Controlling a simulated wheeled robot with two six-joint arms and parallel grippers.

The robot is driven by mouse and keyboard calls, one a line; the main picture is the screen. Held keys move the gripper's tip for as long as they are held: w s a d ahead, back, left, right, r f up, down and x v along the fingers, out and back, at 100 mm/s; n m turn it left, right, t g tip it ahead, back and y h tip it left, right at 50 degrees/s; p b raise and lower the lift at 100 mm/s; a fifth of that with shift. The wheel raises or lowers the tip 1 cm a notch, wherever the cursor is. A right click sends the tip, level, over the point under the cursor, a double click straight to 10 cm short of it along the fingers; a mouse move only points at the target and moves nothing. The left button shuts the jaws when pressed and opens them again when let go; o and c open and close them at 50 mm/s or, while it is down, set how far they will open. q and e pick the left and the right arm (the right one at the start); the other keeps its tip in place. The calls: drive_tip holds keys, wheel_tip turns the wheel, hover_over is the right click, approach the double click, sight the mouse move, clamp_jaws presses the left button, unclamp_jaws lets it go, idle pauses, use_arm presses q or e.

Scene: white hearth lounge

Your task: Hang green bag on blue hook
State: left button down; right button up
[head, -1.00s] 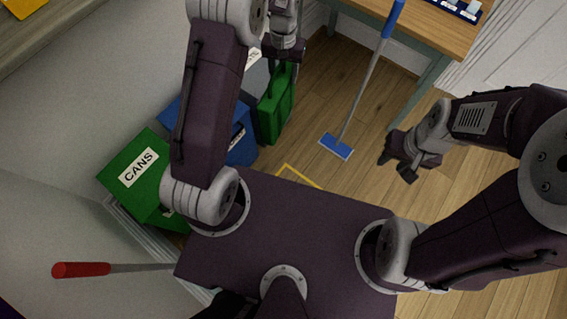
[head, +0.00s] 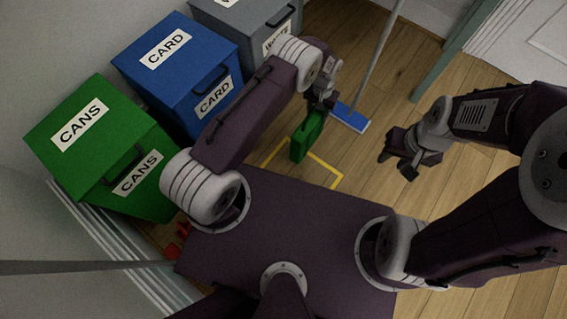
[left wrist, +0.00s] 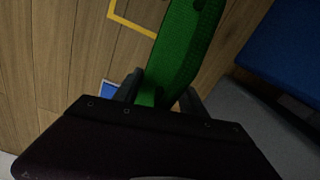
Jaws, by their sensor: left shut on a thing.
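The green bag (head: 306,138) hangs from my left gripper (head: 318,103) in the head view, above the wooden floor near a yellow outline. In the left wrist view the bag (left wrist: 183,45) runs up from between the two fingers of my left gripper (left wrist: 160,90), which is shut on it. My right gripper (head: 396,163) is empty over the bare floor at the right, its fingers apart. No blue hook can be made out in either view now.
A green CANS bin (head: 75,100), a blue CARD bin (head: 160,75) and a grey bin (head: 255,15) line the left wall. A blue mop head (head: 349,117) with a long pole stands behind the bag. The yellow floor outline (head: 325,165) is close by. Floor at right is clear.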

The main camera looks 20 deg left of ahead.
use_arm(q)
drive_tip(key=shift+d, duration=0.1)
drive_tip(key=s+a+f+b, duration=0.5)
drive_tip(key=s+a+f, duration=0.2)
drive_tip(key=s+f, duration=0.2)
drive_tip(key=shift+a+f+b, duration=0.25)
drive_tip(key=shift+f+b, duration=0.15)
drive_tip(key=shift+f, duration=0.45)
drive_tip(key=shift+f, duration=0.2)
drive_tip(key=c, duration=0.6)
unclamp_jaws()
drive_tip(key=shift+c, duration=0.2)
